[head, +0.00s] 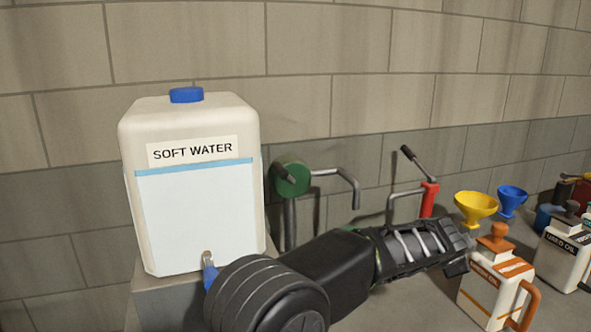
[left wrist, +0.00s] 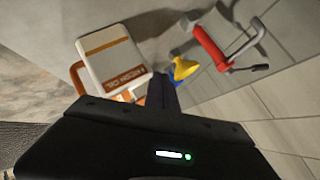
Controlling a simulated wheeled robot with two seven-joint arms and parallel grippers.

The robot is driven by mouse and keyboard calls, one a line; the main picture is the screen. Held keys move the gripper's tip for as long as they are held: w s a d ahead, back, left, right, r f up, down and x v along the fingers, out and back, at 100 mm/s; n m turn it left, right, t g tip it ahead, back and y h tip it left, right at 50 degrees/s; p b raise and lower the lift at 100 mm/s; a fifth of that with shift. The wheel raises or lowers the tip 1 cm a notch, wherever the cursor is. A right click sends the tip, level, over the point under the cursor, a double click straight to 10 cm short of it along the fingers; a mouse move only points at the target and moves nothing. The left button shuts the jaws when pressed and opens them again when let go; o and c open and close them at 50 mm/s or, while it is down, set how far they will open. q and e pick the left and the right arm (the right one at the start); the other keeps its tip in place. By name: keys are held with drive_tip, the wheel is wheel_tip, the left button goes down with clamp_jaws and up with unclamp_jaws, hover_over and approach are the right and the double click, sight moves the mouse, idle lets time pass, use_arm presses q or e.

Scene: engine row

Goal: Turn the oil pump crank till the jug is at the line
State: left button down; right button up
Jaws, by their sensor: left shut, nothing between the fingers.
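A red pump (head: 428,200) with a grey bent pipe and a black-gripped crank (head: 409,153) stands behind my left arm. It also shows in the left wrist view (left wrist: 207,46), at upper right, its black grip pointing right. A white jug (head: 483,300) with an orange cap, handle and "OIL" label stands at lower right, and shows in the left wrist view (left wrist: 118,66). I cannot make out its fill line or level. My left gripper (head: 466,252) is shut and empty, close by the jug's cap in the picture and apart from the crank. My right gripper is out of view.
A green pump (head: 293,178) with a bent spout stands by the wall, beside a large "SOFT WATER" tank (head: 193,215). A yellow funnel (head: 476,206) and blue funnel (head: 512,198) stand behind the jug. A "USED OIL" jug (head: 560,258) is at far right.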

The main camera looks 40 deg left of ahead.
sight(289, 178)
use_arm(q)
drive_tip(key=s+a+r+n+g+y, duration=0.1)
drive_tip(key=s+a+r+y, duration=0.2)
drive_tip(key=a, duration=0.4)
drive_tip(key=a+r+n+y, duration=0.1)
drive_tip(key=a+r+y, duration=0.2)
drive_tip(key=a+y, duration=0.3)
drive_tip(key=s+a+r+n+g+y, duration=0.1)
drive_tip(key=s+a+r+n+y, duration=0.15)
drive_tip(key=a, duration=0.55)
drive_tip(key=s+a+r+n+g+y, duration=0.2)
drive_tip(key=s+a+r+n+y, duration=0.1)
drive_tip(key=s+a+r+y, duration=0.1)
wheel_tip(289, 178, up, 2)
drive_tip(key=shift+s+r+n+g+y, duration=0.1)
drive_tip(key=shift+s+n+g+y, duration=0.1)
drive_tip(key=shift+n+g+y, duration=0.35)
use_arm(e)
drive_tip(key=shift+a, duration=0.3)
use_arm(q)
drive_tip(key=shift+w+a, duration=0.1)
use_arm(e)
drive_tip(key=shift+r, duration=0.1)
